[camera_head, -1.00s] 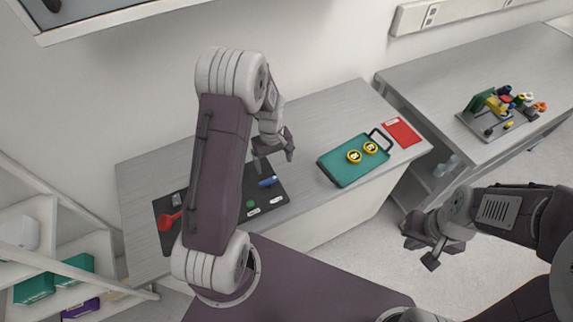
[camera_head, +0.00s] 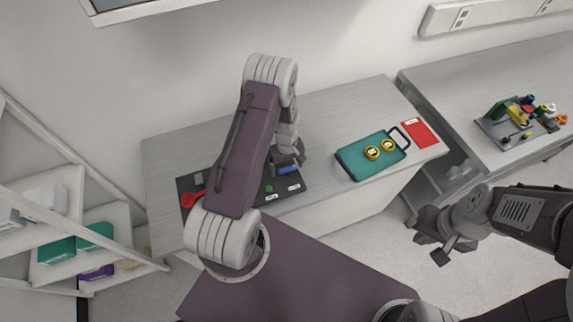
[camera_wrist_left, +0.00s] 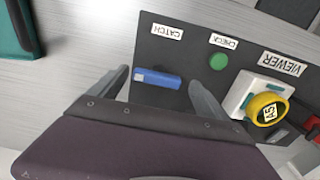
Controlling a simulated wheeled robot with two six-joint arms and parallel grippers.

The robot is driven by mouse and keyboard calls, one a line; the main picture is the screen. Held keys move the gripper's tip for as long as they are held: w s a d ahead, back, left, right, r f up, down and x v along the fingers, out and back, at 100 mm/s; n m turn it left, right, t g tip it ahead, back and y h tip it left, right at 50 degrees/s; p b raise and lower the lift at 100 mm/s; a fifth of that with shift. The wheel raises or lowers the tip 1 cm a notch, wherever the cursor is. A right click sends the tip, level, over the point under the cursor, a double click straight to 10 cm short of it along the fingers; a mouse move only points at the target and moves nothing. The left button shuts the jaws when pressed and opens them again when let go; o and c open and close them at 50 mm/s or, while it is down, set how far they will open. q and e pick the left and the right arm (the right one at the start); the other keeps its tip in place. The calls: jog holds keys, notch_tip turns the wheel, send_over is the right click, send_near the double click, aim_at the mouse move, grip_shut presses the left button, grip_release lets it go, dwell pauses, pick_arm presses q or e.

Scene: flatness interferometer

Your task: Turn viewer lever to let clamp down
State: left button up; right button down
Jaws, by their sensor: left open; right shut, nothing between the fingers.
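The black panel (camera_head: 295,191) lies on the left bench; in the left wrist view (camera_wrist_left: 185,35) its labels CATCH, CHECK and VIEWER appear upside down. A red lever (camera_head: 192,199) is at its left end; red parts show at the right edge of the wrist view (camera_wrist_left: 309,128). A yellow-topped round piece (camera_wrist_left: 268,110) sits on a white block (camera_wrist_left: 245,92) by the VIEWER label. My left gripper (camera_wrist_left: 160,90) is open, with a blue handle (camera_wrist_left: 157,78) seen between its fingers; I cannot tell if they touch. My right gripper (camera_head: 444,238) is shut and empty, over the floor.
A green button (camera_wrist_left: 218,62) is by the CHECK label. A teal tray (camera_head: 362,168) with two yellow round pieces and a red card (camera_head: 420,134) lie to the right on the bench. A second bench (camera_head: 440,90) holds a coloured assembly. Shelves (camera_head: 60,205) stand at left.

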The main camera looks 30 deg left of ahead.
pick_arm(q)
jog(key=shift+w+d, duration=0.15)
jog(key=shift+d, duration=0.05)
jog(key=shift+c, duration=0.6)
jog(key=shift+w, duration=0.1)
jog(key=c, duration=1.2)
pick_arm(e)
jog(key=shift+w+d+f, duration=0.15)
jog(key=shift+d, duration=0.1)
